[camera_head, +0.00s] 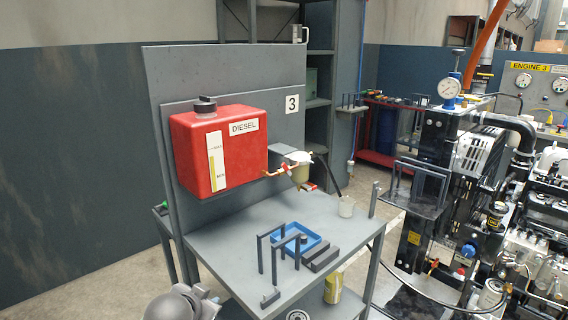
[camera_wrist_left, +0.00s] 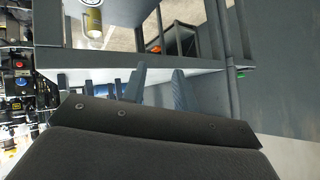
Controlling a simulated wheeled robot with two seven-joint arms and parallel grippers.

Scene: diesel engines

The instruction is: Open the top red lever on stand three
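Stand three (camera_head: 224,66) is a grey panel with a shelf table and a white "3" sign (camera_head: 292,104). A red diesel tank (camera_head: 218,150) is mounted on it. A small red lever (camera_head: 283,168) sits on the brass pipe at the tank's lower right, beside a fuel filter (camera_head: 300,173). Another small red part (camera_head: 310,186) shows below the filter. My left gripper (camera_wrist_left: 158,74) shows in the left wrist view with its two fingers apart and nothing between them; it is away from the lever. My right gripper is not in view.
The stand's table (camera_head: 335,228) carries a blue tray (camera_head: 303,233), dark brackets (camera_head: 261,255) and a clear cup (camera_head: 346,206). A yellow can (camera_head: 333,287) stands on the lower shelf. An engine (camera_head: 480,190) fills the right side. Space left of the stand is open floor.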

